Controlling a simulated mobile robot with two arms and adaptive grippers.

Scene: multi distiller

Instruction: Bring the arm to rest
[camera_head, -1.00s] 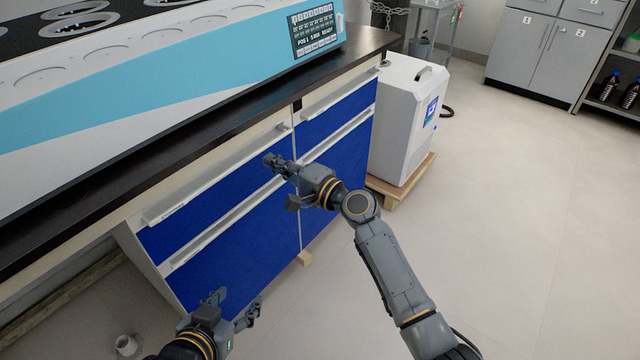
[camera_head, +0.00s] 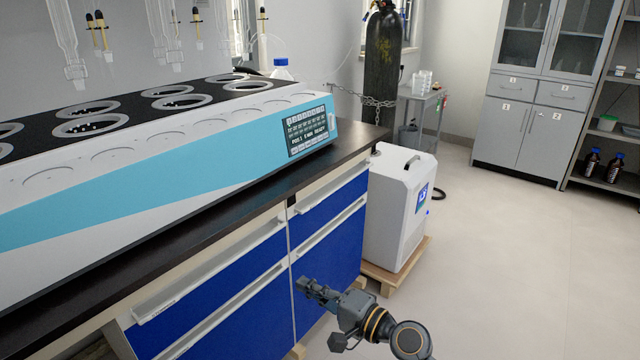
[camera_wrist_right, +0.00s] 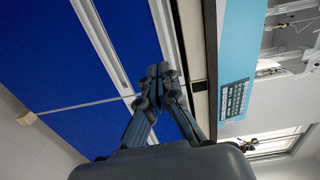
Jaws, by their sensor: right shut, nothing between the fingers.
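My right gripper (camera_head: 312,288) is in the lower middle of the head view, in front of the blue cabinet drawers (camera_head: 262,305). Its fingers are together with nothing between them. In the right wrist view the closed fingertips (camera_wrist_right: 160,80) show against the blue drawer fronts and their light handle rails. I cannot tell whether they touch the cabinet. My left gripper is outside the head view.
The distiller (camera_head: 200,165) with a blue front and a small display stands on the dark bench top (camera_head: 250,200). A white chiller (camera_head: 398,205) on a wooden pallet stands right of the cabinet. A gas cylinder (camera_head: 384,65) is behind. Floor (camera_head: 510,270) at the right is clear.

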